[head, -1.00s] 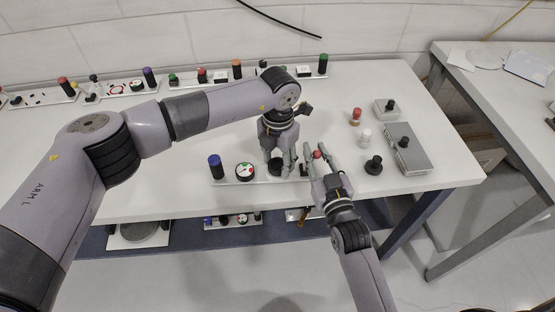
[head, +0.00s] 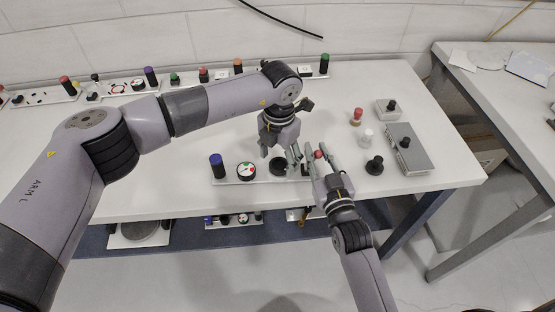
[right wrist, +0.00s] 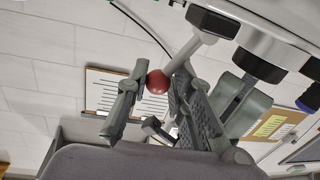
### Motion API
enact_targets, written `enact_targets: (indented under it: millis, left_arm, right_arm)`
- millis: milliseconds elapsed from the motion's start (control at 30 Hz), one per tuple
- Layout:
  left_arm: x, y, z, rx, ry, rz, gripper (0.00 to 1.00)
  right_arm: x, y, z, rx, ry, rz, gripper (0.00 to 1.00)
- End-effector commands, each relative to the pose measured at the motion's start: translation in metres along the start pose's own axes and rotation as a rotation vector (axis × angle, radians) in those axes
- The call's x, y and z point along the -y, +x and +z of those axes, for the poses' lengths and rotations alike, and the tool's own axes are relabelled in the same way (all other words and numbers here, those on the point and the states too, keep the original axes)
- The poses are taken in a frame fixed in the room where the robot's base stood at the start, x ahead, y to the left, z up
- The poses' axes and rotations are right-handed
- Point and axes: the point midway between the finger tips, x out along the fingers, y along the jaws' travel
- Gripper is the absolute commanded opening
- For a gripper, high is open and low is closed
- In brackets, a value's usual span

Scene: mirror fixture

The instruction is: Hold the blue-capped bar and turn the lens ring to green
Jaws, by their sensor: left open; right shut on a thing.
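The white bar (head: 232,181) lies near the table's front edge. It carries a blue-capped black post (head: 217,166) at its left end, a round dial (head: 246,171) with red and green marks, a black lens ring (head: 279,166), and a red-ball lever (head: 319,154) at the right. My left gripper (head: 279,156) is open just above and behind the lens ring; I cannot tell whether it touches. My right gripper (head: 323,158) is shut on the lever; in the right wrist view the red ball (right wrist: 157,82) shows between its fingers. The dial's pointer is too small to read.
A brass-and-red piece (head: 357,116), a white jar (head: 366,136), a black knob (head: 374,165) and a grey box (head: 408,150) stand to the right. Other bars, one with an orange-capped post (head: 238,66), line the back. Bare table lies left of the bar.

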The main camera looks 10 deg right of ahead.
Motion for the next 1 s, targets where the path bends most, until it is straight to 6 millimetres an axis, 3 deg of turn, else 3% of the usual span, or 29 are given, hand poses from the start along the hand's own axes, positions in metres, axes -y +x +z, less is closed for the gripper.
enact_targets:
  millis: [33,300,500,667,1000]
  left_arm:
    - [-0.001,-0.009,0.001,0.005,0.0,0.001,0.63]
    - [-0.001,-0.067,-0.001,0.005,0.0,0.002,0.63]
    - [0.0,-0.097,-0.001,0.004,-0.001,0.001,0.63]
    - [0.0,-0.107,-0.002,0.002,-0.001,0.001,0.63]
    - [0.0,-0.108,-0.002,0.002,-0.001,0.001,0.63]
  right_arm:
    - [-0.001,-0.002,0.011,0.024,-0.007,0.0,0.0]
    - [-0.001,-0.002,0.011,0.024,-0.007,0.0,0.0]
    - [0.0,-0.002,0.011,0.024,-0.007,0.0,0.0]
    - [0.0,-0.002,0.011,0.025,-0.007,-0.001,0.0]
    - [0.0,-0.002,0.011,0.025,-0.007,-0.001,0.0]
